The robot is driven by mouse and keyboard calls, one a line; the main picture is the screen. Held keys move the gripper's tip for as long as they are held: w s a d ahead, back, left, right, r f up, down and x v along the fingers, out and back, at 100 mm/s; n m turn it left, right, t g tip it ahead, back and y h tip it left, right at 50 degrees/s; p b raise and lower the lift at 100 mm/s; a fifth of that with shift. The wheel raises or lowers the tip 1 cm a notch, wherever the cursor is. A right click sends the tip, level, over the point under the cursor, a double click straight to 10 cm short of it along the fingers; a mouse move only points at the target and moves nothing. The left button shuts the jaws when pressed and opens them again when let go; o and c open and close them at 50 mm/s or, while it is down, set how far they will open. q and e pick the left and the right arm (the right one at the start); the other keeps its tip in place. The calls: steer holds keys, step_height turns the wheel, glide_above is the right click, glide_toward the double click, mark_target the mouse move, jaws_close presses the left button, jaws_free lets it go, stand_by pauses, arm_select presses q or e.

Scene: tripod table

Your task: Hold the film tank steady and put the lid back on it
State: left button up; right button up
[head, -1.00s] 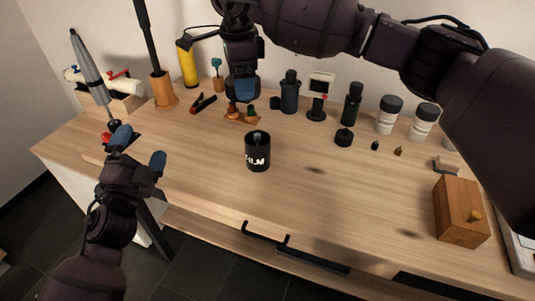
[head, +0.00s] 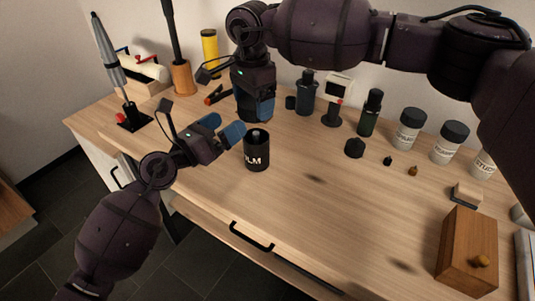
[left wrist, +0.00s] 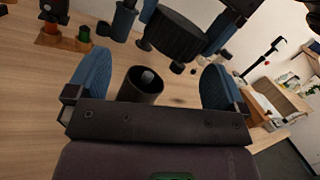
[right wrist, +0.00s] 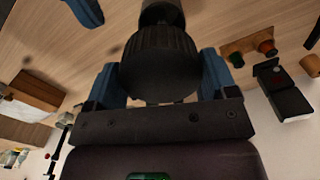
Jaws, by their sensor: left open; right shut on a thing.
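The black film tank (head: 257,158) stands upright and open on the table, with a pale column inside. In the left wrist view the tank (left wrist: 140,92) lies between the fingertips' lines, ahead of them. My left gripper (head: 220,129) is open beside the tank's upper left, not visibly touching it. My right gripper (head: 255,112) points down above the tank. It is shut on the black ribbed lid (right wrist: 160,65), also seen in the left wrist view (left wrist: 175,35). The lid is apart from the tank; the head view hides it behind the gripper.
Behind stand a dark bottle (head: 306,95), a white timer (head: 336,97), a green-black bottle (head: 370,112) and white jars (head: 409,130). A small black cap (head: 354,148) lies right of the tank. A wooden box (head: 467,248) sits at right. The front middle is clear.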

steer(key=shift+w+d+n, duration=0.1)
steer(key=shift+d+n, duration=0.2)
steer(key=shift+n, duration=0.5)
steer(key=shift+a, duration=0.1)
steer(key=shift+a+n, duration=0.25)
steer(key=shift+n, duration=0.25)
arm_select(q)
steer(key=f+m, duration=0.1)
steer(key=m+g, duration=0.1)
steer(key=d+f+m, duration=0.1)
steer(key=m, duration=0.1)
steer(key=shift+s+d+f+g+y, duration=0.1)
steer(key=shift+s+f+g+y, duration=0.2)
steer(key=shift+g, duration=0.1)
arm_select(e)
steer(key=shift+d, duration=0.1)
